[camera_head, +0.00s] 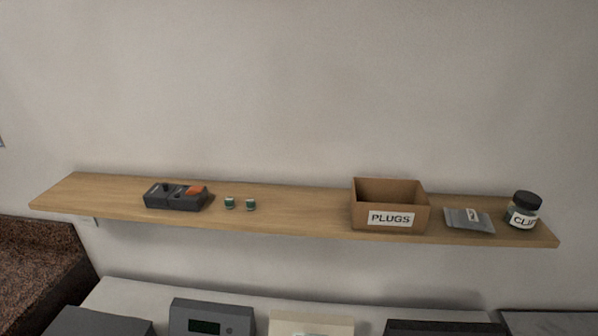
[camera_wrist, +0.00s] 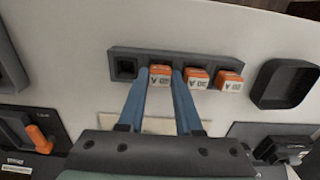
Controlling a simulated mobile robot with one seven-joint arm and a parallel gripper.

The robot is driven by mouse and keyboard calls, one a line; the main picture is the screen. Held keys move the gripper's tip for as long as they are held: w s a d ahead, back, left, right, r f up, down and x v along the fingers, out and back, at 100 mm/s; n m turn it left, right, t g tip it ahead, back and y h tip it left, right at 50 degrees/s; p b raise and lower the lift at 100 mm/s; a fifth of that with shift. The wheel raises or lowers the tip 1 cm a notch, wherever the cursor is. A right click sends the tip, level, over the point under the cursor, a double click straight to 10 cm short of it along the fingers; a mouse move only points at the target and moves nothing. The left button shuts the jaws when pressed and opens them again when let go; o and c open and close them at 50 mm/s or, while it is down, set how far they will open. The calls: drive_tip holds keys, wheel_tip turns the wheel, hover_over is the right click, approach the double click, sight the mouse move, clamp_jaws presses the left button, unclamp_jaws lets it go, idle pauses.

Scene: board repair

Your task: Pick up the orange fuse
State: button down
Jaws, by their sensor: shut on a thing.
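In the wrist view, three orange fuses with white labelled faces stand in a row along a dark rack (camera_wrist: 122,52). My gripper (camera_wrist: 161,74) has its two blue fingers on either side of the leftmost orange fuse (camera_wrist: 160,80) and is shut on it. This fuse still appears to be at the rack. The middle orange fuse (camera_wrist: 197,79) is just right of my right finger, and the right orange fuse (camera_wrist: 230,82) is beyond it. The label print is too small to read surely. My gripper is not in the head view.
An empty square socket (camera_wrist: 125,67) lies left of the held fuse. A dark open tray (camera_wrist: 262,86) is at the right, and an orange lever (camera_wrist: 38,138) at lower left. The head view shows a wooden shelf (camera_head: 300,212) with a PLUGS box (camera_head: 391,219) and a jar (camera_head: 523,212).

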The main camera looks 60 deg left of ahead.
drive_tip(key=shift+r, duration=0.1)
wheel_tip(320, 180, up, 10)
idle(0.5)
drive_tip(key=shift+w, duration=0.1)
